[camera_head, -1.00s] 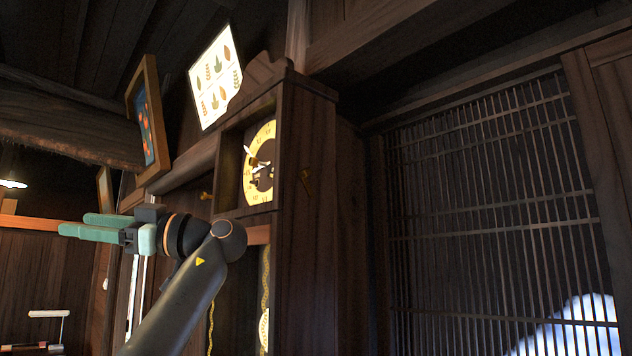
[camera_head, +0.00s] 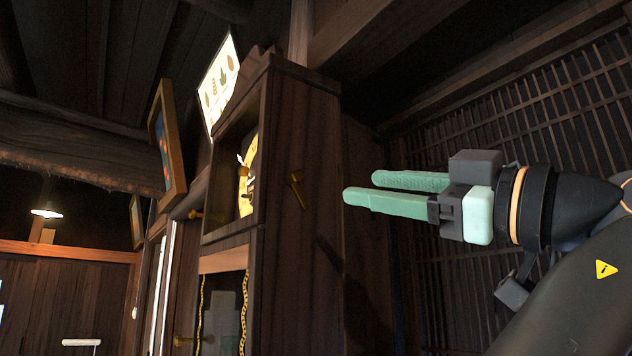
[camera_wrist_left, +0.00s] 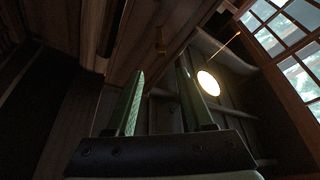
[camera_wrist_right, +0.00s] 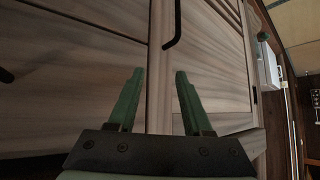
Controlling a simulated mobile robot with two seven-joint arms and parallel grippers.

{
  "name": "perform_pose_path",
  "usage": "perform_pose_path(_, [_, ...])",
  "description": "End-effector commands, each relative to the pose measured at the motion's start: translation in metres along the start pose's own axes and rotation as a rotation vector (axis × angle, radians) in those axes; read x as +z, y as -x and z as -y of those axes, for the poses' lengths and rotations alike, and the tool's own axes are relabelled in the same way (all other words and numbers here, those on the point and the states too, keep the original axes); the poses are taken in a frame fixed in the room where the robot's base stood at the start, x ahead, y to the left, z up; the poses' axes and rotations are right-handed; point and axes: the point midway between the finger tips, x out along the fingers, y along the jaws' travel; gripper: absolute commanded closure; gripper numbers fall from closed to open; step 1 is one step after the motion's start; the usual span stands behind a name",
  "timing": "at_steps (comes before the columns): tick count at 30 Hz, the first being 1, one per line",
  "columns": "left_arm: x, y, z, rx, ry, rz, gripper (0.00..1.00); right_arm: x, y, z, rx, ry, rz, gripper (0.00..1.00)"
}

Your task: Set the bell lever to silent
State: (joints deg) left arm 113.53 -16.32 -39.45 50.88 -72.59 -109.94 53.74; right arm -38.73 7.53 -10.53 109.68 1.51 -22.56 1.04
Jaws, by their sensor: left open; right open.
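The tall dark wooden clock (camera_head: 300,120) stands mid-picture in the head view, its yellow dial (camera_head: 246,185) partly hidden by the case edge. A small brass lever (camera_head: 298,192) sits tilted on the clock's right side panel; I take it for the bell lever. My left gripper (camera_head: 360,187) is open and empty to the right of the lever, pointing towards it and apart from it. A small brass piece (camera_wrist_left: 161,42), perhaps the lever, shows beyond the fingers in the left wrist view. My right gripper (camera_wrist_right: 160,73) is open and empty.
A wooden cabinet with a black handle (camera_wrist_right: 173,25) faces my right gripper. A framed picture (camera_head: 167,140) and a leaf chart (camera_head: 218,82) hang left of the clock's top. A lattice screen (camera_head: 440,290) stands behind my left arm.

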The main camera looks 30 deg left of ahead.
Motion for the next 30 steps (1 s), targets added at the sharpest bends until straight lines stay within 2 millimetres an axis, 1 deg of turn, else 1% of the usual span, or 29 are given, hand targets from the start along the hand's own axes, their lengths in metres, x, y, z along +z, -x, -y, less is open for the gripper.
perform_pose_path(1, [0.0, -0.01, 0.0, -0.004, 0.0, -0.001, 0.47, 0.0, 0.001, 0.0, 0.0, 0.0, 0.001, 0.5])
perform_pose_path(9, [-0.001, -0.067, 0.0, -0.005, 0.0, -0.002, 0.47, -0.004, 0.006, 0.001, -0.001, -0.001, 0.005, 0.5])
perform_pose_path(12, [-0.001, -0.085, 0.0, -0.004, -0.001, -0.003, 0.47, -0.006, 0.009, 0.001, -0.001, -0.001, 0.004, 0.5])
perform_pose_path(15, [-0.001, -0.099, 0.0, -0.004, -0.001, -0.002, 0.47, -0.008, 0.01, 0.001, -0.001, -0.001, 0.004, 0.5])
perform_pose_path(18, [-0.001, -0.108, 0.0, -0.003, 0.0, -0.002, 0.47, -0.009, 0.011, 0.002, -0.001, -0.001, 0.004, 0.5])
perform_pose_path(21, [-0.001, -0.113, 0.001, -0.002, 0.0, -0.003, 0.47, -0.01, 0.012, 0.002, -0.001, -0.001, 0.004, 0.5])
perform_pose_path(29, [0.0, -0.114, 0.001, -0.001, 0.0, -0.002, 0.47, -0.01, 0.011, 0.002, -0.001, -0.001, 0.004, 0.5])
perform_pose_path(30, [0.0, -0.114, 0.001, -0.001, 0.0, -0.002, 0.49, -0.01, 0.011, 0.002, -0.001, -0.001, 0.004, 0.5])
